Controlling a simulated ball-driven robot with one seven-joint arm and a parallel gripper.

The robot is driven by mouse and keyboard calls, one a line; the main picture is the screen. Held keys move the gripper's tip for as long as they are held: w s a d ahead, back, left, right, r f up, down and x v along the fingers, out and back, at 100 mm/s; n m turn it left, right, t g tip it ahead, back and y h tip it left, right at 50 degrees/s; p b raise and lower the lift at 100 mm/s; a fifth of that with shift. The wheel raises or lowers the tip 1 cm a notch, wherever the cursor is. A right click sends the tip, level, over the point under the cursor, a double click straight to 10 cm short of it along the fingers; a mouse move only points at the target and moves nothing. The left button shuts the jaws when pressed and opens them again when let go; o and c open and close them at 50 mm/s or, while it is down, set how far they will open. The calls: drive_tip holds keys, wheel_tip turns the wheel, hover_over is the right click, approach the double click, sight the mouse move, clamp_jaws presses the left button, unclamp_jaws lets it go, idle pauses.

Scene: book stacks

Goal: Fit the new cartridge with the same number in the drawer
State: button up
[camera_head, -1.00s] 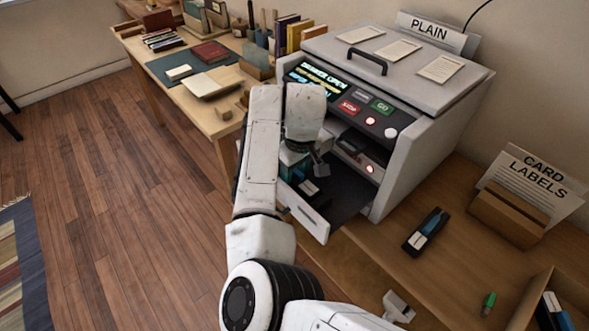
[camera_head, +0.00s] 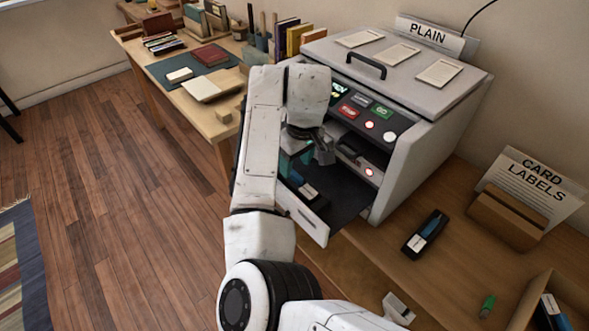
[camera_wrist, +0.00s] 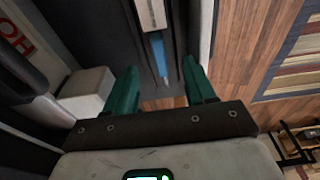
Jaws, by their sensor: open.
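The grey machine (camera_head: 425,160) has its front drawer (camera_head: 305,222) pulled out. A black cartridge with a white label (camera_head: 309,192) lies in the drawer, partly hidden by my arm. My gripper (camera_head: 302,160) is over the drawer, largely hidden by my own arm. In the wrist view my gripper (camera_wrist: 162,82) has its green fingers apart. A dark cartridge with a white label and a blue stripe (camera_wrist: 158,55) shows beyond the gap between them, ungripped. Another black cartridge with a blue and white label (camera_head: 426,234) lies on the table right of the machine. I cannot read any cartridge number.
An open box (camera_head: 527,300) at the lower right holds more cartridges. A green marker (camera_head: 487,306) and a white clip-like item (camera_head: 398,308) lie near it. A CARD LABELS sheet (camera_head: 530,185) stands in a wooden holder.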

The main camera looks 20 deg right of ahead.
sight(299, 178)
wheel_tip(299, 178, up, 7)
drive_tip(key=s, duration=0.1)
drive_tip(key=shift+d, duration=0.2)
drive_tip(key=shift+s, duration=0.1)
idle(0.4)
